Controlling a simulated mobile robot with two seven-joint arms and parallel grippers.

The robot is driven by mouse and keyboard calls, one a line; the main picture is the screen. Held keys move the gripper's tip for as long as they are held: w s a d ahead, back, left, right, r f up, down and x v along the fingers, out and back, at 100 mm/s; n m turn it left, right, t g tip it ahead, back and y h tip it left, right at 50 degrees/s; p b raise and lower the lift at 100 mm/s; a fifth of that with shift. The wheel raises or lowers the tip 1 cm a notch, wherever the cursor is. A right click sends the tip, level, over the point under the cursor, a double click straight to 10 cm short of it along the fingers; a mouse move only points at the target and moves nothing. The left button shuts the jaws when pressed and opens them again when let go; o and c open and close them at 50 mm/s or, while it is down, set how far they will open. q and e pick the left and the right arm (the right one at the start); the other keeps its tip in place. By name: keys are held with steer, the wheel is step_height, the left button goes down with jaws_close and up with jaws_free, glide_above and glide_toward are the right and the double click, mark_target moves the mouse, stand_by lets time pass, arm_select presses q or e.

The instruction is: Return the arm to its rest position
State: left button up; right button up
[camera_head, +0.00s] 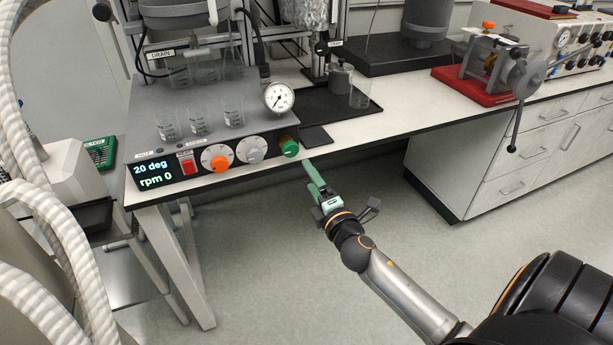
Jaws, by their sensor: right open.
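My right arm (400,290) reaches in from the lower right, over the floor in front of the bench. My right gripper (312,172) has green fingers and points toward the front edge of the bench, just below and right of the green knob (289,145). The gripper is open, and I see nothing between its fingers. I cannot tell whether the fingertips touch the bench edge. My left gripper is not in view.
The reactor control box (190,155) carries several beakers, a gauge (278,97) and knobs; its display reads 20 deg, rpm 0. A red-based device (480,88) stands on the bench at right, above drawers (535,145). The floor (290,260) around my arm is clear.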

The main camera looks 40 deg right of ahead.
steer(key=s+a+f+m+g+y+p, duration=0.3)
steer(key=s+a+f+m, duration=0.4)
steer(key=s, duration=0.4)
steer(key=s+a+f+m+g+y+p, duration=0.3)
steer(key=s+a+f+m+g, duration=0.2)
steer(key=s+a+f+m, duration=0.3)
steer(key=s+a+f, duration=0.1)
steer(key=s+a, duration=0.2)
steer(key=a, duration=0.1)
steer(key=shift+s+a+f+y+p, duration=0.15)
steer(key=shift+a+f+y+p, duration=0.15)
steer(key=shift+y+p, duration=0.1)
